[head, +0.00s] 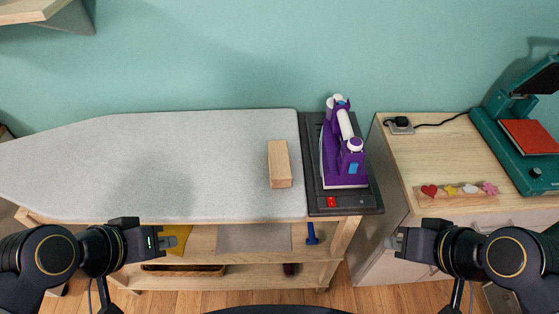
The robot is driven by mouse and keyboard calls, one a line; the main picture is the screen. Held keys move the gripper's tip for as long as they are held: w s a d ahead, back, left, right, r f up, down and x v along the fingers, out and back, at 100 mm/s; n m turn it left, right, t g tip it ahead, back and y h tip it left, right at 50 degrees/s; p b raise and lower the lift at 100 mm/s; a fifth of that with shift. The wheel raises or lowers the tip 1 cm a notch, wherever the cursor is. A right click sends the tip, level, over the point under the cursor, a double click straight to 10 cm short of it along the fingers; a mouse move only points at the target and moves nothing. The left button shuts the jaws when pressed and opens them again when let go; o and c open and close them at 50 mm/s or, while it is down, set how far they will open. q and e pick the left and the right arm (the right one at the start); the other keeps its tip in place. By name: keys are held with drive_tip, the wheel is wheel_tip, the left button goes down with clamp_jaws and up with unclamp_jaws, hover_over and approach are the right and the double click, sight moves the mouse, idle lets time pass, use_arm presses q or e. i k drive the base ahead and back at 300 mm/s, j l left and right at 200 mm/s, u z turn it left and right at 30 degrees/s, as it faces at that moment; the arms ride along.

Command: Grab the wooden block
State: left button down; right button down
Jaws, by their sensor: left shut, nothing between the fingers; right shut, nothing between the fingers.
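The wooden block (279,164) is a pale, light-brown rectangular piece. It lies on the right part of the grey ironing board (150,150), just left of the iron's dark rest. My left gripper (174,242) is shut and empty, in front of the board's front edge, to the left of the block and nearer to me. My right gripper (389,243) is shut and empty, to the right of the block and nearer to me, in front of the gap between the board's stand and the cabinet. Neither gripper touches the block.
A purple and white iron (343,150) stands on a dark rest (312,185) right of the block. A wooden cabinet (420,165) at right holds a teal heat press (505,155) and a strip of colourful shapes (437,193). Shelves (210,278) lie below the board. The board's left part is clear.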

sight(281, 173)
drive_tip(key=l+u, duration=0.15)
drive_tip(key=u, duration=0.35)
drive_tip(key=l+u, duration=0.1)
drive_tip(key=u, duration=0.4)
drive_tip(key=k+l+u, duration=0.1)
drive_tip(key=u, duration=0.4)
drive_tip(key=l+u, duration=0.1)
drive_tip(key=u, duration=0.4)
drive_tip(key=k+u, duration=0.15)
drive_tip(key=u, duration=0.35)
drive_tip(key=k+l, duration=0.2)
drive_tip(key=l, duration=0.15)
drive_tip(key=k+l, duration=0.2)
drive_tip(key=l, duration=0.15)
